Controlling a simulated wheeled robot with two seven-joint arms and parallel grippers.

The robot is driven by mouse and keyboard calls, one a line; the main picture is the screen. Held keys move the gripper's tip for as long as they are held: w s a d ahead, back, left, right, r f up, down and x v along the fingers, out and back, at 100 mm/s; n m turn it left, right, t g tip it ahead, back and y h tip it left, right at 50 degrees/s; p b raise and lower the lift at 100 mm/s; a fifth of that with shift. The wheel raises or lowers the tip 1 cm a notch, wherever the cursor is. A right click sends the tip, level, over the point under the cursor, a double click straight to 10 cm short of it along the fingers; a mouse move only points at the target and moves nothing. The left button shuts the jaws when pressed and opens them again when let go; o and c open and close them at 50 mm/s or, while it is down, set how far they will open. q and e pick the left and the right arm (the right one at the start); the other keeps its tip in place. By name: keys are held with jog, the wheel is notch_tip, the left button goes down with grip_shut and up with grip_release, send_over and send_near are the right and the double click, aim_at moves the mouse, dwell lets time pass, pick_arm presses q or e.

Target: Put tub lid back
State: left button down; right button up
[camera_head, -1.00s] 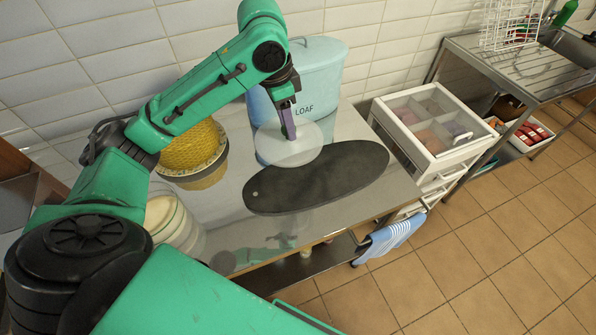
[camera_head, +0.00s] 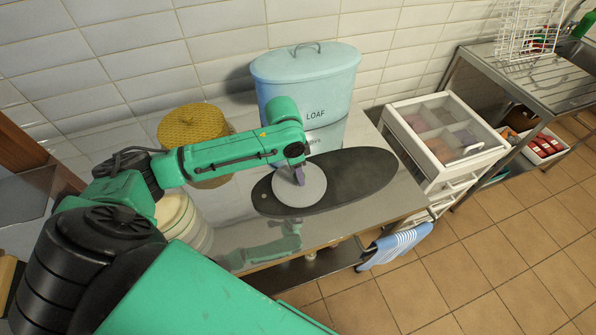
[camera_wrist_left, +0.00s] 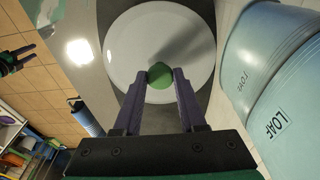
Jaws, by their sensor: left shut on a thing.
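The tub lid (camera_head: 316,187) is a pale, round disc with a green knob (camera_wrist_left: 160,76) at its centre. My left gripper (camera_head: 300,177) is shut on that knob, with its purple fingers on either side in the left wrist view. The lid overlaps the left part of the dark oval board (camera_head: 357,178); its height above the board is hard to tell. A pale round tub (camera_head: 186,226) stands at the counter's left, partly hidden by my left arm. My right gripper (camera_wrist_left: 22,57) shows small at the left of the wrist view, fingers apart and empty.
A tall blue LOAF bin (camera_head: 305,85) stands behind the board, near the lid. A yellow woven basket (camera_head: 192,124) stands behind my left forearm. A white drawer unit with a clear top (camera_head: 440,160) stands right of the counter. The counter's front strip is clear.

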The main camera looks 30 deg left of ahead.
aim_at(292, 184)
pick_arm(q)
jog(key=shift+c, duration=2.4)
grip_release()
jog(key=shift+f, duration=0.1)
notch_tip(292, 184, up, 12)
jog(key=s+a, duration=0.1)
jog(key=shift+s+b, duration=0.2)
jog(key=shift+b, duration=0.2)
jog(key=shift+a, duration=0.1)
